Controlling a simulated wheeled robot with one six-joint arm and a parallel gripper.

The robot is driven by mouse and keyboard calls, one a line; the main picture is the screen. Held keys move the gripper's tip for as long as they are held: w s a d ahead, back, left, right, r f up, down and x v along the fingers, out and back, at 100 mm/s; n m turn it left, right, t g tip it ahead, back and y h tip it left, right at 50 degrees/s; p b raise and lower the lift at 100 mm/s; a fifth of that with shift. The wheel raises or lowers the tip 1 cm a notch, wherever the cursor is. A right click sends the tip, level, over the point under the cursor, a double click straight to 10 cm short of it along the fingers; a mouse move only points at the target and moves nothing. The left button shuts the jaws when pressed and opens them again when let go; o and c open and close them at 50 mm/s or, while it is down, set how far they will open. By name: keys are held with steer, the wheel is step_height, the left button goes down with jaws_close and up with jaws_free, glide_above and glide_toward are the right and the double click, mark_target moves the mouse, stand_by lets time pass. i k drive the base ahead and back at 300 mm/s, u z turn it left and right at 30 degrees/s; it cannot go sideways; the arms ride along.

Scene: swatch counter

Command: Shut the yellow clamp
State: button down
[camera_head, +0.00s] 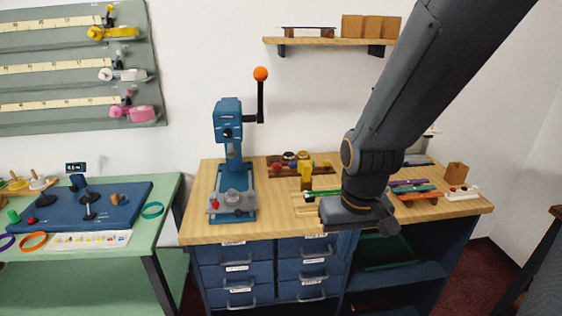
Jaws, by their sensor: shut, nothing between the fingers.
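A yellow clamp (113,32) sits at the right end of the top strip on the green-grey wall board (60,48) at upper left. A small dark part stands up at its top; whether the clamp is open or shut is too small to tell. My gripper (358,212) is far to the right and lower, over the front of the wooden workbench (275,226). It is shut and empty, well apart from the clamp. My arm comes down from the top right and hides part of the bench.
A white clamp (122,74) and a pink clamp (133,112) sit below the yellow one. A blue press (229,125) with an orange-knobbed lever stands between my gripper and the board. A green table (155,230) stands below the board. A wooden shelf (325,41) hangs above.

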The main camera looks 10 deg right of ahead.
mark_target(304, 167)
steer(key=i, duration=1)
